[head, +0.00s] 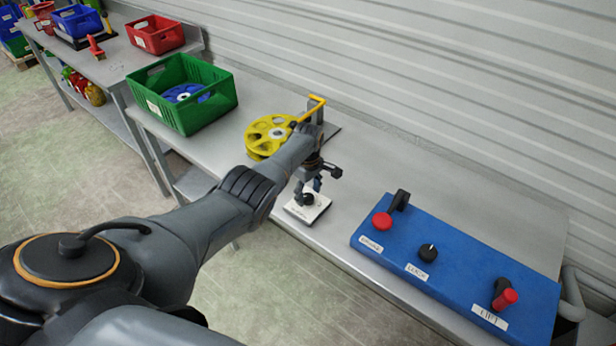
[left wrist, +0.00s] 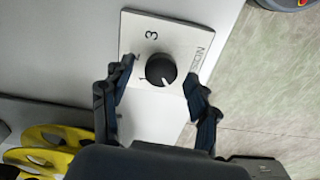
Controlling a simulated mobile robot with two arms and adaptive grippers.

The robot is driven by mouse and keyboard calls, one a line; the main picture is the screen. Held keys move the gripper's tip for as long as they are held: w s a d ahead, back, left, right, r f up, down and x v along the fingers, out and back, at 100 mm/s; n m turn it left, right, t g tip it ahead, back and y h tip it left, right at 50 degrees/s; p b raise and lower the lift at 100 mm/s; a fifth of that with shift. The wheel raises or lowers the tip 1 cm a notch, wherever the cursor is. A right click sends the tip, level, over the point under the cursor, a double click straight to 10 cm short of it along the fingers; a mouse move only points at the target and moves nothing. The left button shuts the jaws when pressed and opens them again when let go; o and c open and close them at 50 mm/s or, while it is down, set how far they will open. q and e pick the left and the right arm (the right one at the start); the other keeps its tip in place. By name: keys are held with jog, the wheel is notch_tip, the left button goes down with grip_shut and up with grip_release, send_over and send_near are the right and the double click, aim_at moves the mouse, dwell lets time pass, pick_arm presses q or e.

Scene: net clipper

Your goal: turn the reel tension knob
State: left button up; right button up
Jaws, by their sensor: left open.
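The reel tension knob (head: 308,199) is a small black round knob on a white labelled plate (head: 296,212) near the table's front edge. In the left wrist view the knob (left wrist: 161,70) has a white pointer line toward its lower side, and the plate (left wrist: 150,22) shows a 3 and partly hidden lettering. My left gripper (head: 309,190) is open right above the knob. In the left wrist view its fingers (left wrist: 160,80) stand on either side of the knob, with gaps. My right gripper is not in view.
A yellow reel (head: 262,140) with a yellow crank arm (head: 309,110) stands behind my left arm. A blue control panel (head: 455,262) with red and black controls lies to the right. A green crate (head: 215,112) holds a blue reel. Bare tabletop lies between plate and panel.

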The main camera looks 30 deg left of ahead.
aim_at(308, 196)
pick_arm(q)
notch_tip(308, 196, up, 11)
dwell(0.4)
jog(key=shift+s, duration=0.1)
dwell(0.3)
